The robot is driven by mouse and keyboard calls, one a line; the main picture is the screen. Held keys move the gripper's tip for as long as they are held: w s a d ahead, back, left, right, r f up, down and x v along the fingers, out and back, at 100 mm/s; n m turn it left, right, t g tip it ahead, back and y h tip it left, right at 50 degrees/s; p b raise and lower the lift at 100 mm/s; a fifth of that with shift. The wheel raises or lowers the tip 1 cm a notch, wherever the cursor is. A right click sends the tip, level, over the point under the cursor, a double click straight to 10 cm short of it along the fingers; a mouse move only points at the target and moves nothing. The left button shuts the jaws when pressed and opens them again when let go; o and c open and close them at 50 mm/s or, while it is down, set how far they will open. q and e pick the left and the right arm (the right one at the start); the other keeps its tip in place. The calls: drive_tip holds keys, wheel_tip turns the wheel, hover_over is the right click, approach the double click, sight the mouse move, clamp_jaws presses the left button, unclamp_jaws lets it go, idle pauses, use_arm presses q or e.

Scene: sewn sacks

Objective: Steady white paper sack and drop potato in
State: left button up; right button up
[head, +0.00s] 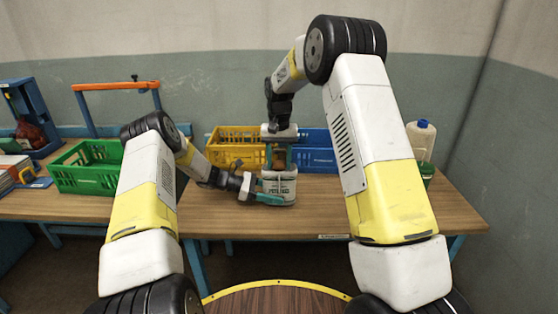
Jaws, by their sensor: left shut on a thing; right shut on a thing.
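The white paper sack (284,188) stands upright on the wooden table, with dark lettering on its front. My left gripper (270,192) comes in from the left and is shut on the sack's side, with one teal finger across its front. My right gripper (278,160) points down just above the sack's mouth. It is shut on a brown potato (278,154), which shows between its teal fingers. I cannot tell whether the potato's lower end is inside the mouth. The inside of the sack is hidden.
Behind the sack stand a yellow crate (236,141) and a blue crate (316,143). A green crate (88,172) is at the left. A bottle with a blue cap (421,138) stands at the right. The table front right of the sack is clear.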

sight(279, 162)
drive_tip(key=o, duration=1.2)
use_arm(q)
drive_tip(key=o, duration=0.9)
use_arm(e)
wheel_tip(279, 162, up, 12)
